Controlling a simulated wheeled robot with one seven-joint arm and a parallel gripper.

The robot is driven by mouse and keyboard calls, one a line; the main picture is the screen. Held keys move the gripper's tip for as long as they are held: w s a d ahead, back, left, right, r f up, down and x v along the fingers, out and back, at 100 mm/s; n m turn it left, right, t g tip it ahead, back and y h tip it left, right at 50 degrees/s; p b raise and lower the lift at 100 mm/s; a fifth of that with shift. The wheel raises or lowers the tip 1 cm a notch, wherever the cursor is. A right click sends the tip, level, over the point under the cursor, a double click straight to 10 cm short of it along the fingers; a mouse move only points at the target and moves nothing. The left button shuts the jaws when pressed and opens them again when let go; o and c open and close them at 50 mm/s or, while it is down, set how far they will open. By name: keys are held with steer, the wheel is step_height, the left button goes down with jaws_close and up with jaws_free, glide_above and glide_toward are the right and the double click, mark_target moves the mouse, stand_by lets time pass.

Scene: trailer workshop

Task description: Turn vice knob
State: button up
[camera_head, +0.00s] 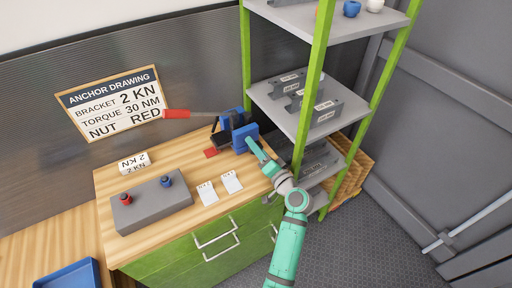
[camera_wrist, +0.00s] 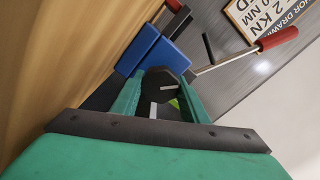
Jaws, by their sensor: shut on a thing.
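The blue vice (camera_head: 243,143) stands at the far right corner of the wooden bench top. It also shows in the wrist view (camera_wrist: 167,58), its blue jaws beyond my fingers. A dark round vice knob (camera_wrist: 160,80) sits between my two green fingers, with a light bar in front of it. My gripper (camera_head: 256,148) reaches the near side of the vice from the right, and in the wrist view my gripper (camera_wrist: 162,88) is shut on the knob. The knob is hidden in the head view.
A red-handled tool (camera_head: 177,114) extends left from the vice. A grey block (camera_head: 150,205) with a red and a blue knob sits on the bench. Green-framed shelving (camera_head: 315,90) with grey brackets stands close to the right of the vice. White notes lie at the bench's front.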

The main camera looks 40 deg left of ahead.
steer(key=shift+w+d, duration=0.1)
steer(key=shift+d, duration=0.05)
steer(key=o, duration=1.1)
steer(key=shift+c, duration=0.2)
steer(key=v, duration=1)
steer(key=shift+s+d, duration=0.25)
steer(key=shift+d, duration=0.05)
